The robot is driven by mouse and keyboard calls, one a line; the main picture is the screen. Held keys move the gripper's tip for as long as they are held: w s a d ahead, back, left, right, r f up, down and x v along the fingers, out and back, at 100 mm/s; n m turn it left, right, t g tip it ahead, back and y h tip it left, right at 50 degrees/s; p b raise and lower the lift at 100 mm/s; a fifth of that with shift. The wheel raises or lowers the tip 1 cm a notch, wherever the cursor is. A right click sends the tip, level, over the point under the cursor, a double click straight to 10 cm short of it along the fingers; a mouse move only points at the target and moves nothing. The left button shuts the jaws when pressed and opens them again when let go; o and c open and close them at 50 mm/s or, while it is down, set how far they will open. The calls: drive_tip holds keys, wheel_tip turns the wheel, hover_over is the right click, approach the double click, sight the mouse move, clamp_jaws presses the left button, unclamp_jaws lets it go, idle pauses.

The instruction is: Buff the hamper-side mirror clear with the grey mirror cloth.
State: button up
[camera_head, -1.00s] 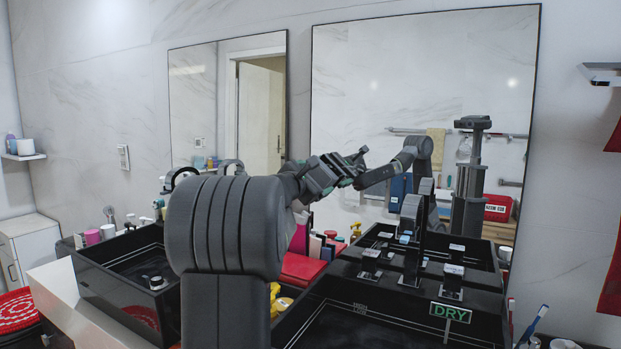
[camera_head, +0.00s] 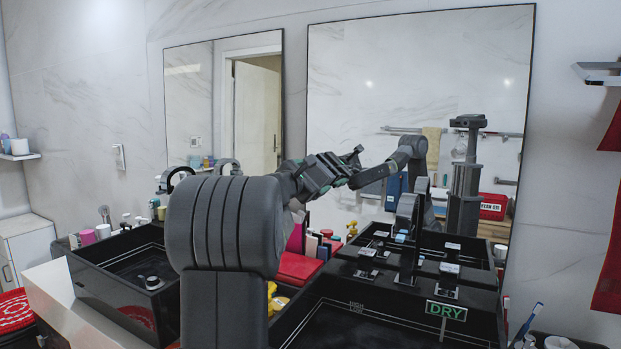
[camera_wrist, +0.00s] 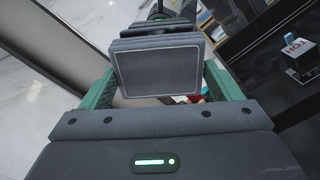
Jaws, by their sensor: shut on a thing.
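My gripper (camera_head: 343,168) is in front of the lower left part of the large right mirror (camera_head: 430,75), with my arm reflected in the glass. In the wrist view, its green fingers (camera_wrist: 160,88) are shut on a grey pad with a pale outline, the grey mirror cloth (camera_wrist: 155,72). I cannot tell whether the cloth touches the glass. A smaller mirror (camera_head: 205,95) hangs to the left. The hamper cannot be made out, so which mirror is on its side is unclear. No haze stands out on either mirror.
Black sinks stand below the mirrors: a left one (camera_head: 105,290) and a right one with a green DRY sign (camera_head: 446,310). Bottles and a red item (camera_head: 298,268) stand between the sinks. A wall shelf (camera_head: 598,72) is at right.

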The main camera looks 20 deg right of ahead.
drive_tip(key=shift+w+d, duration=0.4)
drive_tip(key=shift+d, duration=0.05)
idle(0.3)
